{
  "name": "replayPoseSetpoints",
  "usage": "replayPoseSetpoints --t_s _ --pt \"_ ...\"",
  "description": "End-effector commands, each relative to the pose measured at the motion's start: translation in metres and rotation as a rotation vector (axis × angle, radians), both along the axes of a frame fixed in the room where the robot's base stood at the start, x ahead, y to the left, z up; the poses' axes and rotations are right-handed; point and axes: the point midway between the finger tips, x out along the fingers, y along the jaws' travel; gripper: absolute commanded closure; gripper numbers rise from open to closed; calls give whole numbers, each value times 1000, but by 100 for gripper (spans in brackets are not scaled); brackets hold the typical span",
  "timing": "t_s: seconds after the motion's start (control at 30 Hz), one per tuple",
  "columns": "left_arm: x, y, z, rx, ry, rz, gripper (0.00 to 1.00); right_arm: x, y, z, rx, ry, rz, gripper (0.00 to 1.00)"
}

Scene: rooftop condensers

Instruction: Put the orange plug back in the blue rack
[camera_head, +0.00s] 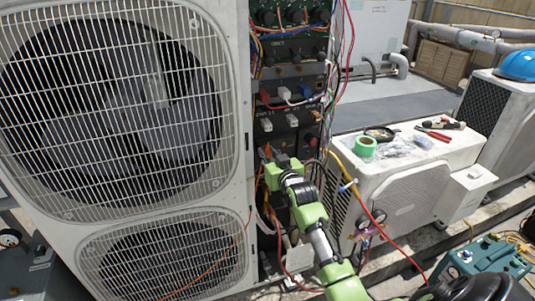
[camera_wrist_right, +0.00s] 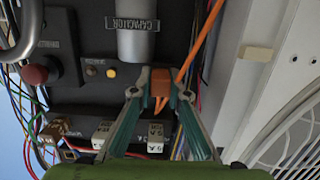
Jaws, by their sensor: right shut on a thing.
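My right gripper (camera_head: 270,162) is in front of the dark panel between the large fan unit and the side unit in the head view. In the right wrist view the right gripper (camera_wrist_right: 160,90) is shut on the orange plug (camera_wrist_right: 161,82), with an orange cable rising from it to the upper right. The plug is close to the dark panel; I cannot tell whether it touches it. The rack (camera_head: 290,75) holds several modules and looks dark grey rather than blue. In the head view the plug is hidden by my gripper. My left gripper is not in view.
A large white fan unit (camera_head: 228,100) stands directly left of the panel. Loose coloured wires (camera_head: 340,70) hang along its right side. A white unit (camera_head: 450,155) at right carries green tape (camera_head: 365,146) and tools. The wrist view shows a grey cylinder (camera_wrist_right: 136,45) labelled CAPACITOR beside the plug.

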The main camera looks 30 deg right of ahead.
Motion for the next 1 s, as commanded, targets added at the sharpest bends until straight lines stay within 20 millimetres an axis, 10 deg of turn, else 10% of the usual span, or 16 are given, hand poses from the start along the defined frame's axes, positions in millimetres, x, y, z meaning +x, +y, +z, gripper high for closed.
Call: replayPoseSetpoints --t_s 1.0 --pt "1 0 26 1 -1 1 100 -30 7 0 0 2 0 100"
